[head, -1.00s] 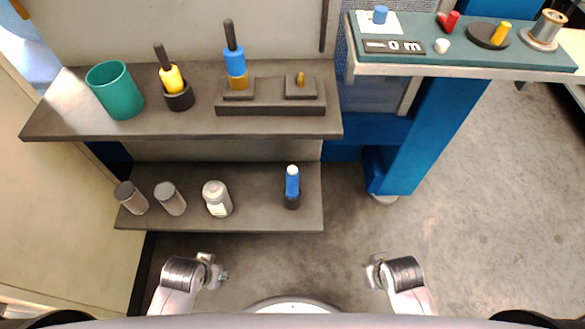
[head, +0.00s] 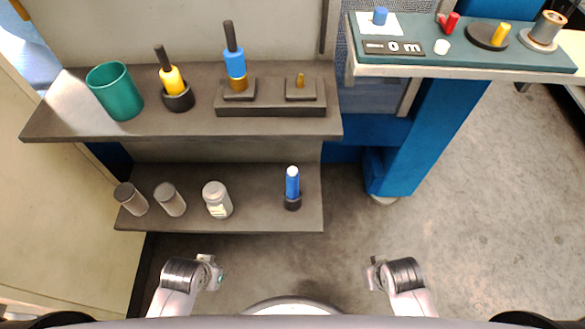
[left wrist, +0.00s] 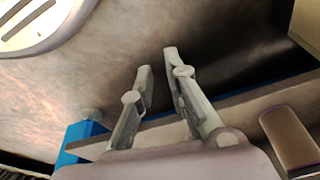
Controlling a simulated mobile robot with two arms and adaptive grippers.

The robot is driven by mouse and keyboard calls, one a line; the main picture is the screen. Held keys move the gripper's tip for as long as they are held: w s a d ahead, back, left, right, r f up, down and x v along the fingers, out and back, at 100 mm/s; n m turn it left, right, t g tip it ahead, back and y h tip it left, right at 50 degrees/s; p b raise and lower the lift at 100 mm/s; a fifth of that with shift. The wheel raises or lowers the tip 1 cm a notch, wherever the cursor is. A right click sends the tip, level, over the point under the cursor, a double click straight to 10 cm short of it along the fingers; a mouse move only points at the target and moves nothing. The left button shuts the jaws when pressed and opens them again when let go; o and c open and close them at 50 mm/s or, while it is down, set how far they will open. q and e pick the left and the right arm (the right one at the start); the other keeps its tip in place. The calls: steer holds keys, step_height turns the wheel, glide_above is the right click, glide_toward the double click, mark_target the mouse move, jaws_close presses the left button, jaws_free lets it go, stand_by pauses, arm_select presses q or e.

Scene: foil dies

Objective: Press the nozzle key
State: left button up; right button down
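A dark plate (head: 394,47) with several light marks lies on the teal board at the upper right of the head view. The marks are too small to read as a nozzle sign, and I cannot tell which one is the nozzle key. My left gripper (head: 212,273) is low in the head view, in front of the shelves and far from the plate. In the left wrist view (left wrist: 157,65) its fingertips stand a little apart with nothing between them. My right gripper (head: 374,275) is low right of centre, touching nothing visible. Its finger gap is too small to judge.
The teal board (head: 460,60) also carries a blue piece (head: 380,15), a white knob (head: 441,47), a red piece (head: 450,20) and a spool (head: 545,30). The upper shelf (head: 60,115) holds a green cup (head: 115,90) and stamp-like tools. The lower shelf (head: 255,200) holds jars. Floor at right is clear.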

arm_select(q)
jaws_close()
stand_by(1.1)
